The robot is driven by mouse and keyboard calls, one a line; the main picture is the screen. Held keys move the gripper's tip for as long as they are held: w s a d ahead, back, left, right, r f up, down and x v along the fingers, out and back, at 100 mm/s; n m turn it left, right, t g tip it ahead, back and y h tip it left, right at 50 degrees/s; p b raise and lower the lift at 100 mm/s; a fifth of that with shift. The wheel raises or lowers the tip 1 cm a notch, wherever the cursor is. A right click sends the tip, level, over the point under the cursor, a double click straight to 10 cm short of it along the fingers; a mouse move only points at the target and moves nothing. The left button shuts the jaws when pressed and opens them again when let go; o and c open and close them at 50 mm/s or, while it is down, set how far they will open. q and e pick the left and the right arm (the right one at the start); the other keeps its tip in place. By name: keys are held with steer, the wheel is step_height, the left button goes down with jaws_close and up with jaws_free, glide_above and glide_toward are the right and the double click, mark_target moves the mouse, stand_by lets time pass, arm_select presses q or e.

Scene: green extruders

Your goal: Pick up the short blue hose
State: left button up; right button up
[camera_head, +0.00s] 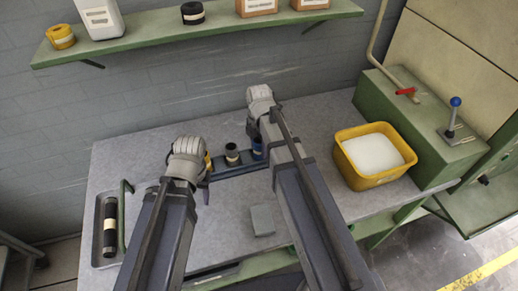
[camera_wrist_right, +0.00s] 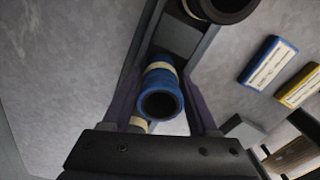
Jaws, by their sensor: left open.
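The short blue hose (camera_wrist_right: 160,82) with a cream band stands in a dark rack (camera_head: 232,170) on the grey worktop. In the head view the blue hose (camera_head: 257,149) is partly covered by my right arm. My right gripper (camera_wrist_right: 165,102) is above it, with its fingers apart on either side of the hose; I see gaps between hose and fingers. In the head view my right gripper (camera_head: 260,97) shows mostly its back.
A dark hose (camera_head: 232,155) with a cream band stands left of the blue one. A long black hose (camera_head: 110,225) lies in a tray at the left. A yellow bin (camera_head: 352,172) stands right, a grey block (camera_head: 262,220) in front. A shelf (camera_head: 150,42) hangs above.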

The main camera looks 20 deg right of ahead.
jaws_close()
stand_by(0.4)
arm_select(q)
step_height(320, 180, up, 10)
steer(key=p, duration=1)
arm_select(e)
step_height(320, 180, up, 10)
